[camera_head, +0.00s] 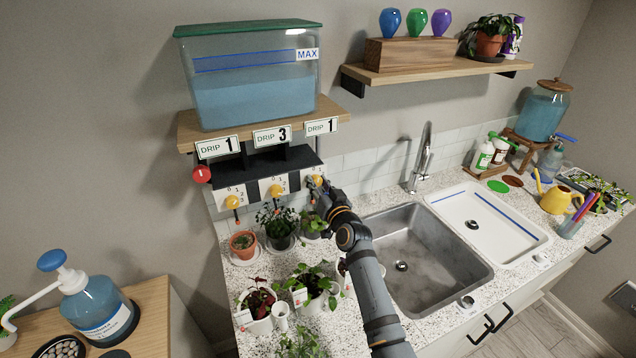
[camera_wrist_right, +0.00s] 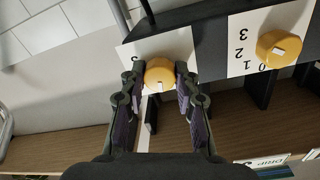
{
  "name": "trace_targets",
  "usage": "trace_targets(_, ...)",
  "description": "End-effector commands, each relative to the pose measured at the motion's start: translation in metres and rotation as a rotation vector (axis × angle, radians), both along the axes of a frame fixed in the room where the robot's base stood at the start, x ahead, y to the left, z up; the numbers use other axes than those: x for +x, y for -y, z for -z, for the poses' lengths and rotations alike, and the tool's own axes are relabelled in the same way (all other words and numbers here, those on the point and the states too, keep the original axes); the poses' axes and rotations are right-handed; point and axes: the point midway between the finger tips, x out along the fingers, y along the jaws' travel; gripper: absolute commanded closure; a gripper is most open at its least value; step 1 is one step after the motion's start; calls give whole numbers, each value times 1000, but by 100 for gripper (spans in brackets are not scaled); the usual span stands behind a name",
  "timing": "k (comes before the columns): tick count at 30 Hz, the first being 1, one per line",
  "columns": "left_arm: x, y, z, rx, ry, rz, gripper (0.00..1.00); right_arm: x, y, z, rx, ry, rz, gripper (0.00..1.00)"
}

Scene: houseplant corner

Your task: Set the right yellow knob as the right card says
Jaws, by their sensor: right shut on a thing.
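The right card (camera_head: 321,127) reads DRIP 1 and sits on the shelf edge above the right yellow knob (camera_head: 317,180). My right gripper (camera_head: 321,190) reaches up from below to this knob. In the right wrist view the knob (camera_wrist_right: 160,70) lies between the two fingers of the gripper (camera_wrist_right: 160,82), which is shut on it. That view is turned over. A white mark shows on the knob's rim. The fingers hide most of the number plate (camera_wrist_right: 181,45) behind it, so I cannot tell the knob's setting. My left gripper is not in view.
Two other yellow knobs (camera_head: 277,190) (camera_head: 233,202) stand to the left, under cards reading DRIP 3 (camera_head: 272,136) and DRIP 1 (camera_head: 217,147). A water tank (camera_head: 252,95) stands above. Potted plants (camera_head: 314,283) crowd the counter below; the sink (camera_head: 420,250) lies to the right.

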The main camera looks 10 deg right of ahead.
Motion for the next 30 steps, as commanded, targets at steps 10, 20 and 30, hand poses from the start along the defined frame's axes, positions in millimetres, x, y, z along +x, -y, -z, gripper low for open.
trace_targets(10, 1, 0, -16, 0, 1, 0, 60, 0, 1, -2, 267, -53, 1, 100)
trace_targets(20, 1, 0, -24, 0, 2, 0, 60, 0, 1, 0, 461, -92, 2, 100)
trace_targets(30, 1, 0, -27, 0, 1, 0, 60, 0, 1, 1, 540, -106, 2, 100)
